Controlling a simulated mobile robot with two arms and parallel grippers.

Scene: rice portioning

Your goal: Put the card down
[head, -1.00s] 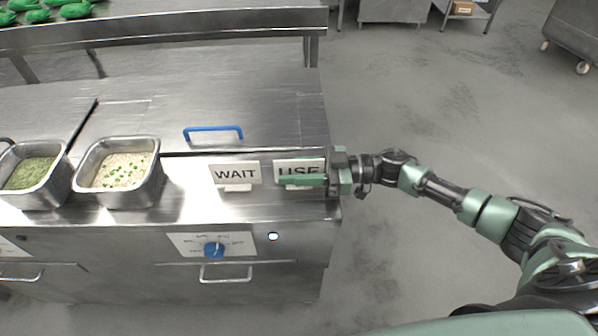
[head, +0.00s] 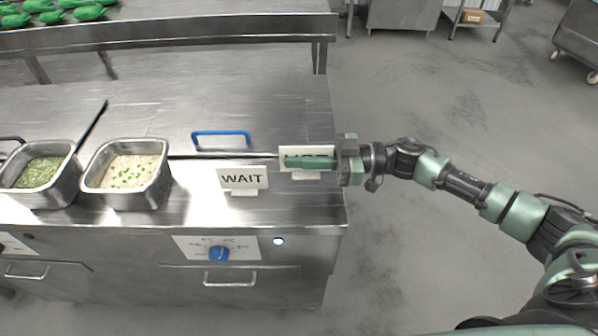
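A white card with dark lettering (head: 318,150) is at the right end of the steel counter. Its lettering is now mostly covered by a green finger of my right gripper (head: 290,162), which lies across its front. My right gripper comes in from the right and is shut on this card, which is upright and appears raised a little above the counter. A second white card reading WAIT (head: 243,178) stands upright on the counter to its left, apart from it. My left gripper is out of view.
Two steel pans, one of green herbs (head: 40,193) and one of pale rice with green bits (head: 112,203), stand at the left. A blue handle (head: 221,133) is behind the WAIT card. The counter's front strip is bare below the held card.

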